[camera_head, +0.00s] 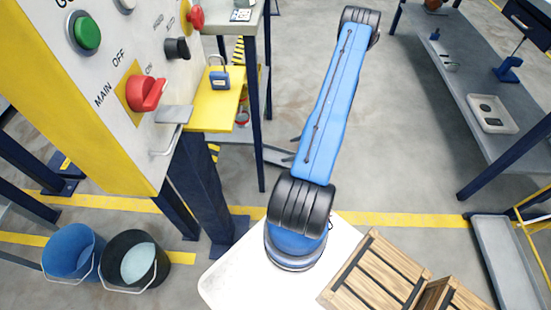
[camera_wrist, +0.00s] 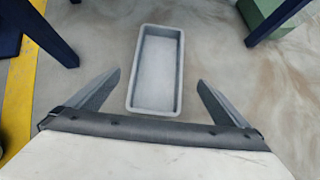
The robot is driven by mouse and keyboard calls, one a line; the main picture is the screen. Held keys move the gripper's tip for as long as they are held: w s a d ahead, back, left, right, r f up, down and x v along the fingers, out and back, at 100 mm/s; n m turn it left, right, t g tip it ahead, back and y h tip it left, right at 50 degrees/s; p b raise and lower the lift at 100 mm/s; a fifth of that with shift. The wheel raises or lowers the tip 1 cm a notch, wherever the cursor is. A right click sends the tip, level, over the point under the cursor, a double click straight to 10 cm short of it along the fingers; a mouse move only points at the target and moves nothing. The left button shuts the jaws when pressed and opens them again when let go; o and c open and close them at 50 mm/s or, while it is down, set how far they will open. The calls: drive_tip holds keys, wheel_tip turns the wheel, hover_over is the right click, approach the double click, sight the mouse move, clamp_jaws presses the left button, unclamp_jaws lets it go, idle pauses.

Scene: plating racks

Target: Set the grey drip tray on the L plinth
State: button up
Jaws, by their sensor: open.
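The grey drip tray (camera_wrist: 155,68) shows in the wrist view as a long, shallow, empty rectangular tray. It appears to lie on the concrete floor, its long side running away from me. My gripper (camera_wrist: 158,78) is open, with one finger on each side of the tray's near part in the picture. No contact shows, and I cannot tell the height of the fingers above it. I cannot pick out a plinth marked L in either view.
In the wrist view, dark blue legs stand at both upper corners, with a green box (camera_wrist: 275,15) at right. In the head view, a control panel (camera_head: 110,70) stands left, buckets (camera_head: 72,250) below it, a wooden crate (camera_head: 375,275) at lower right, and a grey table (camera_head: 480,75) at right.

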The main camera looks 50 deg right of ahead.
approach(270, 156)
drive_tip(key=x, duration=0.5)
drive_tip(key=shift+a+f, duration=0.1)
drive_tip(key=shift+f, duration=0.05)
drive_tip(key=c, duration=1.3)
drive_tip(key=shift+o, duration=0.2)
